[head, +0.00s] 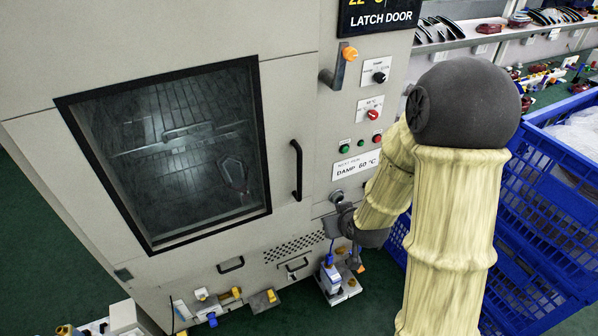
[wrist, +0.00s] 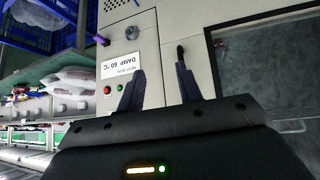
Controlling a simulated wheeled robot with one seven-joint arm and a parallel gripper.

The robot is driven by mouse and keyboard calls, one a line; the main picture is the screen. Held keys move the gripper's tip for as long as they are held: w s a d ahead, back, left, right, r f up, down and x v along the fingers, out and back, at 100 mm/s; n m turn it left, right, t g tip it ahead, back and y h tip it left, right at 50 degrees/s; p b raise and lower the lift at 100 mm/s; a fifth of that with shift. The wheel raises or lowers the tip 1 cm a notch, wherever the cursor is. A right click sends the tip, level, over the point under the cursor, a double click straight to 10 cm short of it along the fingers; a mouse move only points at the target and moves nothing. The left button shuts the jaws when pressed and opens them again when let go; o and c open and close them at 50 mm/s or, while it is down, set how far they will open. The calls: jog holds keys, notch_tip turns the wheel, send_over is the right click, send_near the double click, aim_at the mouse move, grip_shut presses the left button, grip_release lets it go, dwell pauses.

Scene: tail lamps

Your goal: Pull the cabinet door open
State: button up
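The cabinet door (head: 285,105) is beige with a dark framed window (head: 170,150); it looks shut, flush with the cabinet front. Its black vertical bar handle (head: 297,170) is on the door's right side. My gripper (head: 338,222) is low and to the right of the handle in the head view, partly hidden by my arm. In the wrist view my gripper (wrist: 160,74) has its two dark fingers apart with nothing between them. The handle's dark end (wrist: 181,52) shows just beyond the right fingertip; I cannot tell whether they touch.
A control panel with an orange-knobbed latch lever (head: 340,65), a dial, buttons and a DAMP 60 °C label (head: 356,165) lies right of the door. Blue crates (head: 545,180) stand at the right. Small parts (head: 338,280) sit low before the cabinet.

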jog(key=w+a+f+t+y, duration=0.2)
jog(key=w+a+t, duration=0.2)
jog(key=t, duration=0.5)
jog(key=shift+a+f+y+b, duration=0.25)
jog(key=shift+a+y+b, duration=0.15)
jog(key=shift+a, duration=0.35)
jog(key=shift+s+r, duration=0.1)
jog(key=shift+s, duration=0.05)
jog(key=shift+w+b, duration=0.2)
jog(key=shift+b, duration=0.2)
jog(key=b+x, duration=0.2)
jog(key=b, duration=0.4)
jog(key=shift+w+f+b, duration=0.15)
jog(key=shift+f+b, duration=0.1)
jog(key=shift+b, duration=0.05)
jog(key=shift+w+b, duration=0.2)
jog(key=shift+b, duration=0.8)
